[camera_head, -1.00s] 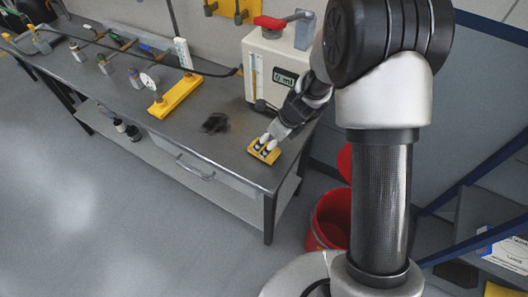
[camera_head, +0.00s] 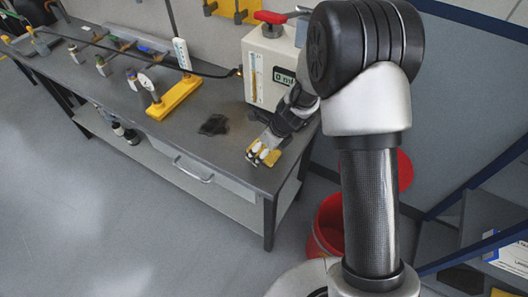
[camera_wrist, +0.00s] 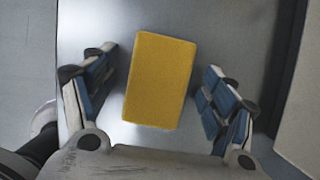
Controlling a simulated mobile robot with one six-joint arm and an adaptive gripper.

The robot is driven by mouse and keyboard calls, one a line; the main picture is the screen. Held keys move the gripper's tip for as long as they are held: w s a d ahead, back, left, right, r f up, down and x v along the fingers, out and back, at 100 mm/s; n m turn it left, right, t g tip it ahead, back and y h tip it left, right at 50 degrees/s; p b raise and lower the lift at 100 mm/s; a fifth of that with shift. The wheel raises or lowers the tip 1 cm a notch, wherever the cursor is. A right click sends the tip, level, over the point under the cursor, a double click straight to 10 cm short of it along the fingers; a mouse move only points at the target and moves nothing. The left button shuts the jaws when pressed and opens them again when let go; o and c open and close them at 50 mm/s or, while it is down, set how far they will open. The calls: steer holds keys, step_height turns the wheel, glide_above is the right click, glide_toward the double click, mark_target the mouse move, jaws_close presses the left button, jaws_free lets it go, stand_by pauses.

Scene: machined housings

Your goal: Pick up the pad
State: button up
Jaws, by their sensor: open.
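The pad is a yellow rectangular block (camera_wrist: 160,82) lying on the grey bench top (camera_head: 228,166). In the head view the pad (camera_head: 266,157) is near the bench's front right corner, partly hidden by my gripper. My gripper (camera_head: 258,153) is low over the pad. In the wrist view my gripper (camera_wrist: 158,92) is open, with one blue-padded finger on each side of the pad. Gaps show between the pad and both fingers. I cannot tell how far the fingertips are above the bench.
A white unit with a digital display (camera_head: 270,70) stands just behind my gripper. A dark smudge (camera_head: 214,125) marks the bench to the left. A yellow stand (camera_head: 175,98) is farther left. A red bin (camera_head: 328,222) stands on the floor right of the bench.

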steer(key=shift+f, duration=0.1)
steer(key=shift+c, duration=0.5)
steer(key=shift+s+f, duration=0.1)
steer(key=shift+s, duration=0.1)
steer(key=c, duration=0.9)
